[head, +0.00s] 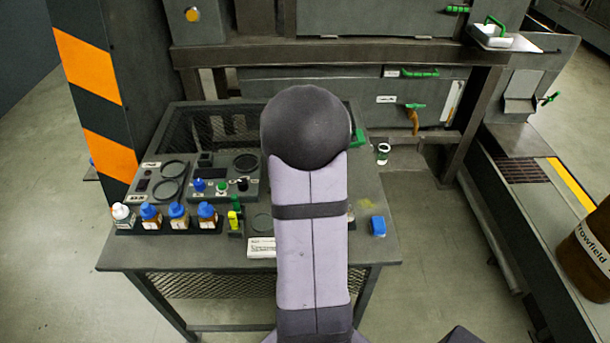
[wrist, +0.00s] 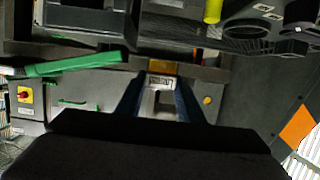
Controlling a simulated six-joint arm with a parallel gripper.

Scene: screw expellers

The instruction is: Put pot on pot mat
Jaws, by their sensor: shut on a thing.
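My gripper shows in the wrist view (wrist: 161,88), with its two dark blue fingers closed around a small greyish thing with a light patch (wrist: 162,83). Too little of this thing shows to tell for sure that it is the pot. In the head view my arm hides the gripper and what it holds. No pot mat can be made out with certainty. A thin dark round outline (head: 261,223) lies on the table left of my arm. A small white cup with a dark green top (head: 383,153) shows beyond the table's right edge.
A brown jar (head: 582,262) stands far right. The table's front right is bare.

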